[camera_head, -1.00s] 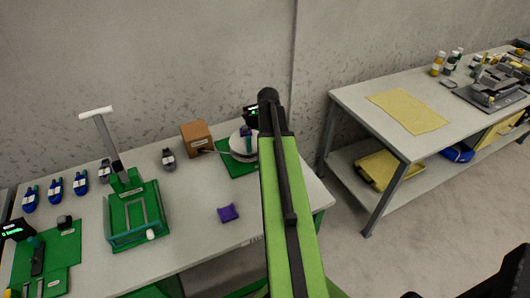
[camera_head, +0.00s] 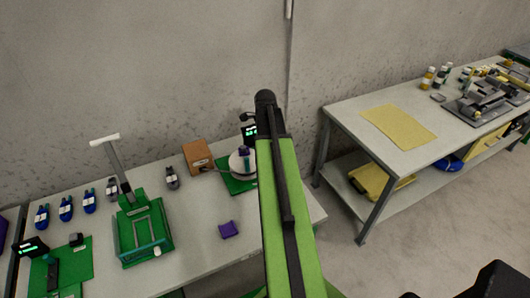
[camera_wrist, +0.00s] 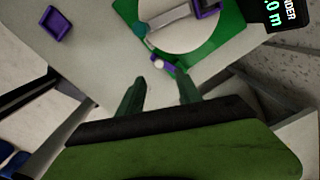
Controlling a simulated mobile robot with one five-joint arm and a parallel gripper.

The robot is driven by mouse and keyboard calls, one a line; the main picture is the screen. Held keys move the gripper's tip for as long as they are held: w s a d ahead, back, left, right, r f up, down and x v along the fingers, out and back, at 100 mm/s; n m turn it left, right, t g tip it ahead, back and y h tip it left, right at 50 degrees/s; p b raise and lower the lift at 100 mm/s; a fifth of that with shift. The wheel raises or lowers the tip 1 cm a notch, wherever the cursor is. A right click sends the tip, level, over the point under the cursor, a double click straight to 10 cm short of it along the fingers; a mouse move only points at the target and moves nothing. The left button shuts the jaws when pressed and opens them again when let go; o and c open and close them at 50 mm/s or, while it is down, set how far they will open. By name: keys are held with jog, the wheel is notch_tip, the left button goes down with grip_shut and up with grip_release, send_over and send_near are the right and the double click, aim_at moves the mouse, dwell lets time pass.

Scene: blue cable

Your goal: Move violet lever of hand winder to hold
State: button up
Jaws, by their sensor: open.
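The hand winder shows in the wrist view as a white disc (camera_wrist: 185,22) with a grey bar across it, on a green base (camera_wrist: 222,42). A small violet lever (camera_wrist: 168,65) with a white knob sits at the base's near edge. A second violet part (camera_wrist: 206,9) is at the bar's end. My gripper (camera_wrist: 162,90) is open and empty, its fingertips just short of the lever, one to each side in the picture. In the head view the winder's disc (camera_head: 238,162) is partly behind my green arm, and my gripper is hidden there.
The winder's display (camera_wrist: 285,12) stands at the upper right. A violet square piece (camera_head: 228,229) lies on the bare tabletop. An orange-brown box (camera_head: 197,155) is left of the winder. A green fixture with a tall handle (camera_head: 143,232) and blue bottles stand further left.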

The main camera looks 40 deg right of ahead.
notch_tip(320, 180, up, 7)
jog(key=p, duration=0.5)
jog(key=shift+w, duration=0.1)
jog(key=w+a+f+n+b, duration=0.2)
jog(key=w+a+n, duration=0.15)
jog(key=a, duration=0.75)
jog(key=w+a+f+n+b, duration=0.15)
jog(key=w+a, duration=0.35)
jog(key=a, duration=0.6)
jog(key=s+a+f+n+b, duration=0.1)
jog(key=s+a+n, duration=0.1)
jog(key=a+n, duration=0.7)
jog(key=s+a+f+n, duration=0.1)
jog(key=s+a+n, duration=0.1)
jog(key=a+n, duration=0.7)
jog(key=n, duration=0.3)
jog(key=shift+s+a+n+b, duration=0.2)
jog(key=shift+s+n+b, duration=0.05)
jog(key=shift+n+b, duration=0.15)
